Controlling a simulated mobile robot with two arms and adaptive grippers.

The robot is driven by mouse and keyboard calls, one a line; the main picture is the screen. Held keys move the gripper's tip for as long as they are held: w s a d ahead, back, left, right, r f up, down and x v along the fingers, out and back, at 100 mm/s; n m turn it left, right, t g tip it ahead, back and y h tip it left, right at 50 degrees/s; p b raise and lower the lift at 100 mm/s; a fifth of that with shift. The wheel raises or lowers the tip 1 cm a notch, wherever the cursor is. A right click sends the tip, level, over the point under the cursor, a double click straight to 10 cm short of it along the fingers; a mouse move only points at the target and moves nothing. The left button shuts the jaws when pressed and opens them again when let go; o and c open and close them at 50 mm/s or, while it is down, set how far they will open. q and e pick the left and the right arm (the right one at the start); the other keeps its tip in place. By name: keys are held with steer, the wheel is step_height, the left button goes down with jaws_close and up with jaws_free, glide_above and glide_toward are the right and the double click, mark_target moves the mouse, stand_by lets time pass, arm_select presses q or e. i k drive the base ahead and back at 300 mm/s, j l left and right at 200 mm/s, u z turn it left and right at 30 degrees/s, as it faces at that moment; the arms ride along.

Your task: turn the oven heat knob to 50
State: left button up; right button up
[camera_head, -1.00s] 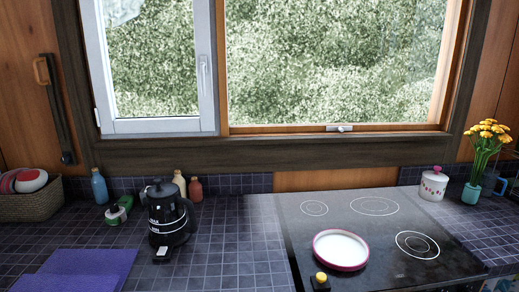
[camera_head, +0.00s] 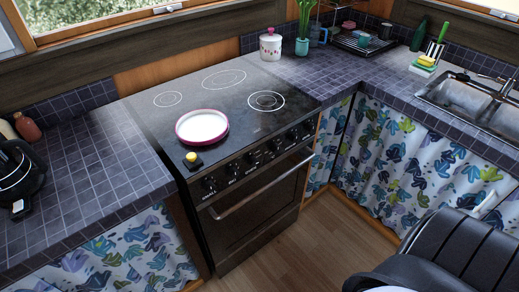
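The black oven (camera_head: 250,205) stands below the cooktop (camera_head: 150,122), left of centre in the head view. A row of several dark knobs runs along its front panel, from a knob near the left end (camera_head: 209,184) to one near the right end (camera_head: 307,126). Their markings are too small to read, so I cannot tell which is the heat knob or its setting. The door handle (camera_head: 262,186) runs below the knobs, and the door looks shut. Neither gripper is in view.
Wooden floor (camera_head: 285,255) is free before the oven. A dark ribbed shape (camera_head: 440,250) fills the lower right. A sink (camera_head: 465,98) is at right.

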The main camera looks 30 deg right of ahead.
mark_target(275, 148)
steer(key=z, duration=1.25)
